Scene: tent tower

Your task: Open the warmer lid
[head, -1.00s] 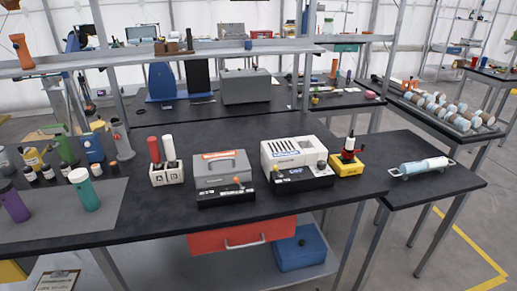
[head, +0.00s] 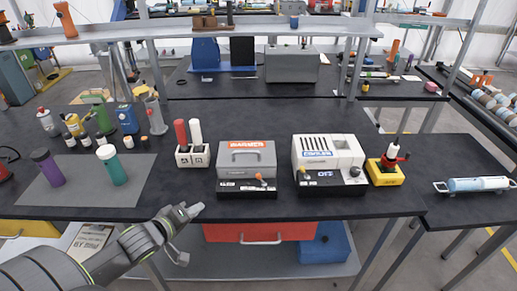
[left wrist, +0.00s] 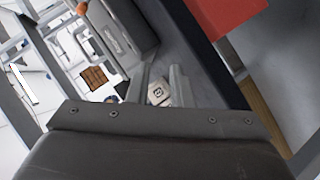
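The warmer (head: 247,185) is a grey box with an orange label and a black control panel with an orange knob at its front. It stands near the front edge of the table. Its lid (head: 247,154) looks shut, with a grey handle on it. My left gripper (head: 186,232) is at the table's front edge, left of the warmer and nearer to me, apart from it. Its two fingers are spread with nothing held; they also show apart in the left wrist view (left wrist: 157,84). My right gripper is not in view.
A white cooler (head: 327,152) stands right of the warmer. A holder (head: 192,156) with a red and a white stick stands to its left. Bottles stand farther left around a grey mat (head: 84,190). A red drawer (head: 255,232) is below the tabletop.

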